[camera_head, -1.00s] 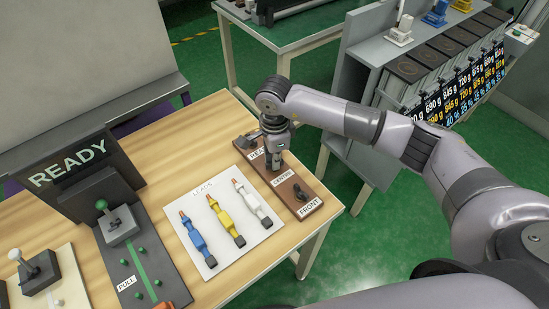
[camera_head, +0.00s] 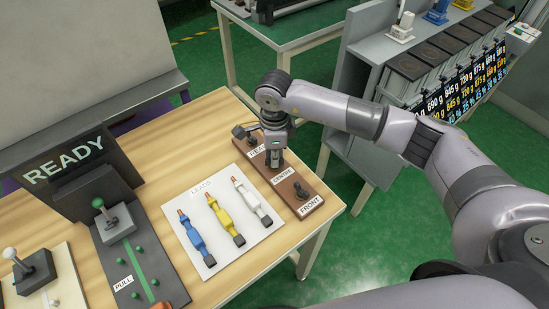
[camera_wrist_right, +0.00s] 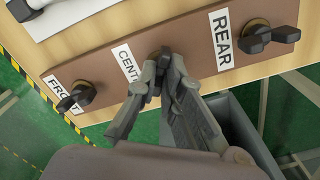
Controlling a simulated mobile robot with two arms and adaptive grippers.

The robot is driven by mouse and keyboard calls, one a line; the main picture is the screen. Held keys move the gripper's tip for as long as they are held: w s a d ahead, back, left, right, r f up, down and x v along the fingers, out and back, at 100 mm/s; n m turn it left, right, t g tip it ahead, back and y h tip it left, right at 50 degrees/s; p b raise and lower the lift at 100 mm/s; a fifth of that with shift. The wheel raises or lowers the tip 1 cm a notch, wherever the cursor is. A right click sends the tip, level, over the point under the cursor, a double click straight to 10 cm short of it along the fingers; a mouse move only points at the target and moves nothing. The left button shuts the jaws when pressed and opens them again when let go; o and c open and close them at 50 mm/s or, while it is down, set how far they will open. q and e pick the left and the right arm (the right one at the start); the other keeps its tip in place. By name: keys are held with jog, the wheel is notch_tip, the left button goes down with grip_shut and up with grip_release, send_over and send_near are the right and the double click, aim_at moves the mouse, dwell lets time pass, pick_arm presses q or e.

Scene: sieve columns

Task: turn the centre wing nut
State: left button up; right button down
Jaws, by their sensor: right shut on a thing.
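A brown board (camera_head: 316,191) on the wooden table carries black wing nuts labelled REAR, CENTRE and FRONT. My right gripper (camera_head: 276,162) points down at the centre station. In the right wrist view the right gripper (camera_wrist_right: 158,88) is shut on the centre wing nut (camera_wrist_right: 163,55), which is mostly hidden between the fingers. The front wing nut (camera_head: 301,191) is free, and it also shows in the right wrist view (camera_wrist_right: 76,97). The rear wing nut (camera_head: 240,132) is free, and it shows in the right wrist view (camera_wrist_right: 268,38). My left gripper is not in view.
A white LEADS card (camera_head: 264,229) with blue, yellow and white leads lies left of the board. A READY panel (camera_head: 66,163) and a PULL lever base (camera_head: 130,259) stand further left. A grey rack with weight labels (camera_head: 440,66) stands at the back right.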

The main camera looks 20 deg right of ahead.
jog(key=m+b, duration=0.2)
jog(key=m, duration=0.3)
jog(key=shift+m, duration=0.3)
jog(key=m+b, duration=0.1)
jog(key=m, duration=0.4)
jog(key=shift+b, duration=0.3)
jog(key=c, duration=1.7)
grip_release()
jog(key=shift+r, duration=0.15)
notch_tip(320, 180, up, 12)
jog(key=shift+f, duration=0.1)
